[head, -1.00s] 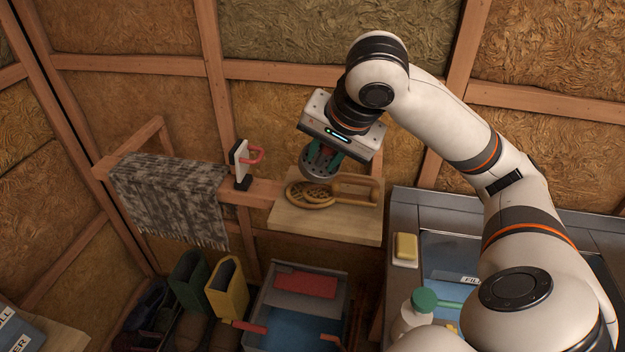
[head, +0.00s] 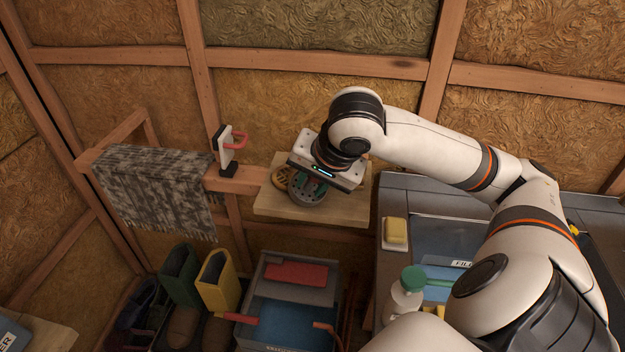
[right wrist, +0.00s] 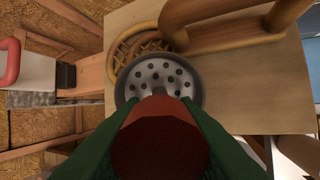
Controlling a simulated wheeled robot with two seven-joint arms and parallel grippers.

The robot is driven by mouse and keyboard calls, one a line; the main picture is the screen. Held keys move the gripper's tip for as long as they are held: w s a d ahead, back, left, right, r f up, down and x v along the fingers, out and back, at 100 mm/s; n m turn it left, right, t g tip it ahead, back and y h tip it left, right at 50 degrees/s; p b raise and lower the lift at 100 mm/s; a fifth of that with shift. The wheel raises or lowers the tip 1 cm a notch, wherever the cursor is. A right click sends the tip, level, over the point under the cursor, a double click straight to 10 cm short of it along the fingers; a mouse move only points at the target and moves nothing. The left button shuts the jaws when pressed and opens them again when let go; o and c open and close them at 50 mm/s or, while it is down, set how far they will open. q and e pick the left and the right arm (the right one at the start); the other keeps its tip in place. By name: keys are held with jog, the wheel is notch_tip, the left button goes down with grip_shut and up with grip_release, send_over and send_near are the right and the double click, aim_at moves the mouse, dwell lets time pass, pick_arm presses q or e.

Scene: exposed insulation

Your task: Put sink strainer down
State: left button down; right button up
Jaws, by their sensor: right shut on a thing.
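The sink strainer is a grey metal dish with dark holes. In the head view the strainer (head: 305,194) is under my right gripper (head: 312,183), low over the wooden shelf (head: 345,207). In the right wrist view the strainer (right wrist: 165,82) shows between and beyond the green fingers, with a dark red part in front of it. My right gripper is shut on the strainer. The strainer overlaps the woven trivet (right wrist: 138,50) in the picture; I cannot tell whether it touches the trivet or the shelf. My left gripper is not in view.
A wooden rail with a grey towel (head: 150,185) and a holder with a red hook (head: 230,150) are left of the shelf. A counter with a yellow sponge (head: 396,231) and a green-capped bottle (head: 412,282) is at right. Boots and a bin (head: 290,300) stand below.

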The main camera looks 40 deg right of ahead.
jog(key=o, duration=0.6)
jog(key=shift+f, duration=0.15)
jog(key=shift+c, duration=0.2)
jog(key=o, duration=0.4)
jog(key=shift+o, duration=0.2)
